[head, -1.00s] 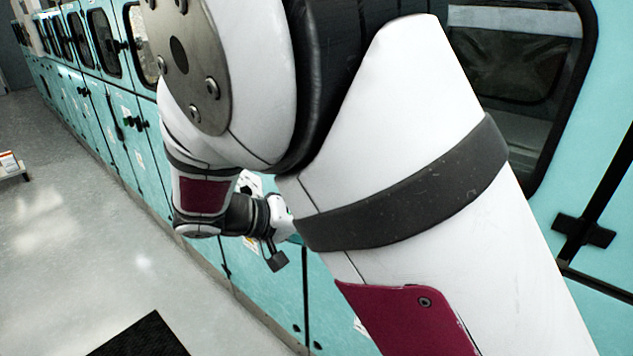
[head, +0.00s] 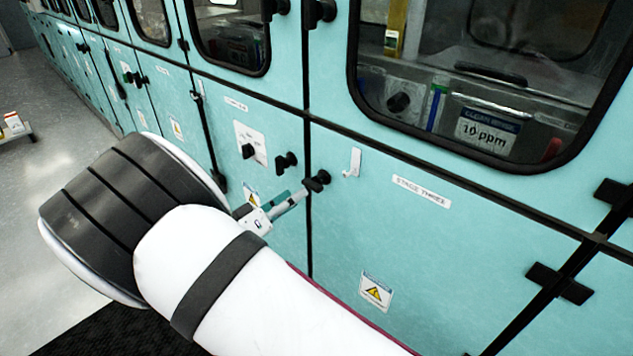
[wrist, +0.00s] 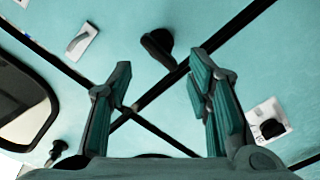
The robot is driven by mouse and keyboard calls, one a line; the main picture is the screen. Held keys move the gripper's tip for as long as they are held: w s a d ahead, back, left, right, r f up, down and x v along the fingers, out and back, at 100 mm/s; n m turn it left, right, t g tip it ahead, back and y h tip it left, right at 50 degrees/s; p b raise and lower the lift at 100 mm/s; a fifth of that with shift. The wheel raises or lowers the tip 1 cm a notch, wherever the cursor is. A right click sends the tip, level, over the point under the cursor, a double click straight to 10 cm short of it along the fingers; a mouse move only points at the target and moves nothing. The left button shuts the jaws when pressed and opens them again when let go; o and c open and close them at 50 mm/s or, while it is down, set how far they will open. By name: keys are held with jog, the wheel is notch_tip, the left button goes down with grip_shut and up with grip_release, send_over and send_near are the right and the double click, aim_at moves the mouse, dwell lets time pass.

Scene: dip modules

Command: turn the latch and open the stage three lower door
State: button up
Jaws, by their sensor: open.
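The stage three lower door (head: 430,260) is a teal panel on the right with a "STAGE THREE" label (head: 421,191). It looks closed. Its black latch (head: 317,181) sits at the upper left by the vertical seam, and a small white pull handle (head: 352,162) is to its right. My gripper (head: 298,195) is beside the latch, its fingers pointing at it. In the wrist view, my gripper (wrist: 160,70) is open and empty, with the latch (wrist: 158,47) ahead between the fingertips and the white handle (wrist: 82,42) to the left. I cannot tell whether a finger touches the latch.
The neighbouring left door has another black latch (head: 287,161) and a white plate with a black knob (head: 250,143). Windowed upper doors (head: 490,85) are above. Black hinges (head: 560,283) are at the right. Open floor (head: 75,95) lies at the left.

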aim_at(309, 187)
jog(key=x, duration=0.8)
jog(key=shift+w+d, duration=0.15)
jog(key=shift+w, duration=0.05)
